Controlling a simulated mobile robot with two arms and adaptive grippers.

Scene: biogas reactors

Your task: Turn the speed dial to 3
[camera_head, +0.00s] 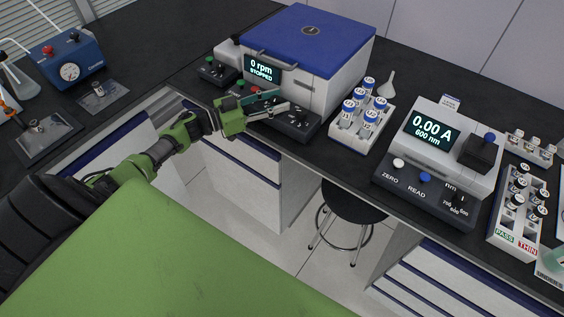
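The white centrifuge with a blue lid (312,35) stands at the back of the bench. Its display (262,69) reads "0 rpm STOPPED". A black control panel (305,127) sits along its front, with a small dark knob near its right part (300,116); its markings are too small to read. My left gripper (284,101) reaches over this panel from the left. Its two fingers are apart, with nothing seen between them, and the tips are close to the knob; contact cannot be told. The gripper hides part of the panel. My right gripper is not in view.
A small black box with a green button (216,71) stands left of the centrifuge. A white rack (345,130) of blue-capped vials stands to its right, then a photometer (446,135) reading "0.00 A". A blue gauge unit (66,57) is at far left. A stool (354,205) stands below.

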